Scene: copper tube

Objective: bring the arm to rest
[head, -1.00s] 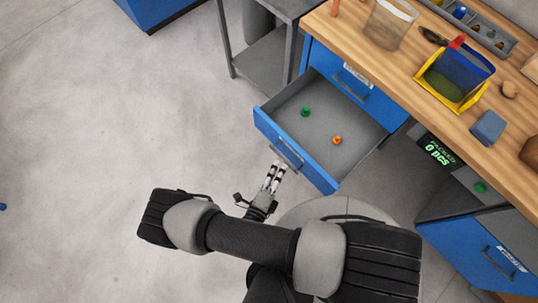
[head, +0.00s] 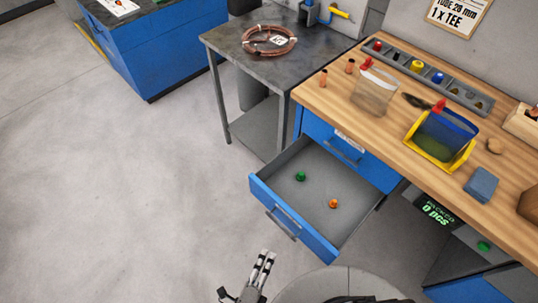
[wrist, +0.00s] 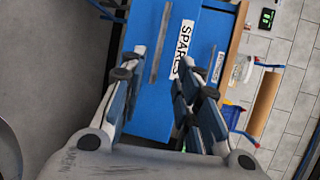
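My gripper (head: 263,270) is at the bottom of the head view, just in front of the open blue drawer (head: 290,222). It is apart from the drawer's handle (head: 284,226). In the wrist view my gripper (wrist: 157,68) has its two fingers spread, with nothing between them. Beyond the fingers is a blue drawer front with a handle (wrist: 160,43) and a white SPARES label (wrist: 182,48). Most of my arm is below the head picture.
The drawer holds a green piece (head: 300,176) and an orange piece (head: 333,203). The wooden bench (head: 395,140) carries a yellow bin (head: 457,166), a blue block (head: 481,185) and a grey parts tray (head: 399,61). A grey table (head: 225,42) bears a copper coil (head: 268,40). Left floor is clear.

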